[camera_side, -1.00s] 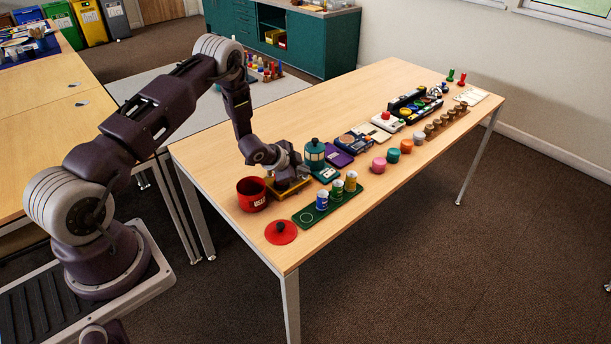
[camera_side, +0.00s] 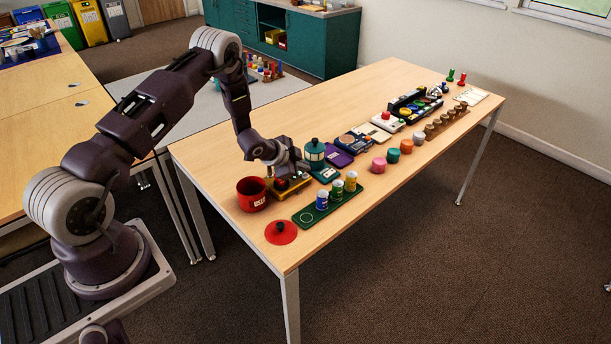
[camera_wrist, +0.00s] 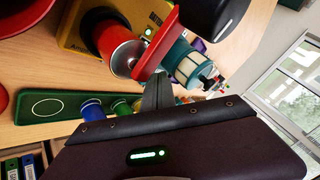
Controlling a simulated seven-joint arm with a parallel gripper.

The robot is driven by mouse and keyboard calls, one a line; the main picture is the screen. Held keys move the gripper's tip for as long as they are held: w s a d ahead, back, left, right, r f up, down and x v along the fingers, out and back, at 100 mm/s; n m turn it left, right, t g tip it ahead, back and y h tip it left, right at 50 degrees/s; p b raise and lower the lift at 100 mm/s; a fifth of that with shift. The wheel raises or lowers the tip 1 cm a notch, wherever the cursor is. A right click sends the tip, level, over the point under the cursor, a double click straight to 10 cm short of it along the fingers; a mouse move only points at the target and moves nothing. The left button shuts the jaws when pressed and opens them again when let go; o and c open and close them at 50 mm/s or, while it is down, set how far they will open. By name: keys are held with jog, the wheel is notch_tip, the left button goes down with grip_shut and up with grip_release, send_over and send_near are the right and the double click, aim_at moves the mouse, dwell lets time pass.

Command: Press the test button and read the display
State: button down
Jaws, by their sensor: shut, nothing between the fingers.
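A yellow box (camera_side: 290,193) lies on the table under my gripper (camera_side: 290,175), with a dark red button (camera_side: 281,184) on top. In the wrist view the box (camera_wrist: 76,40) shows partly cut-off dark lettering and a small lit green light (camera_wrist: 148,32). A large red round part with a metallic rim, seemingly the button (camera_wrist: 112,40), stands out from it. My gripper is shut and empty, low over the box. Whether it touches the button I cannot tell. No display reading is legible in either view.
A red pot (camera_side: 252,195) stands left of the box, with a red lid (camera_side: 281,233) in front. A green tray (camera_side: 308,217) with small cans lies in front right. A teal lantern-like canister (camera_side: 315,154) stands close behind right. Many small items fill the table's far side.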

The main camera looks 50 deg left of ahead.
jog(key=shift+r, duration=2.5)
jog(key=s+d+r+n+g+y, duration=0.15)
jog(key=s+d+r, duration=0.3)
jog(key=r, duration=0.85)
jog(key=s+d+r+n, duration=0.3)
jog(key=s+r, duration=0.3)
jog(key=r, duration=0.6)
jog(key=s+d+r+n, duration=0.1)
jog(key=s+d, duration=0.3)
jog(key=s, duration=0.5)
jog(key=s+d+r+n+g+h, duration=0.1)
jog(key=s+d, duration=0.3)
jog(key=s, duration=0.5)
jog(key=s+d+r+n+g+h, duration=0.1)
jog(key=s+d+r, duration=0.2)
jog(key=s, duration=0.7)
jog(key=shift+d, duration=0.4)
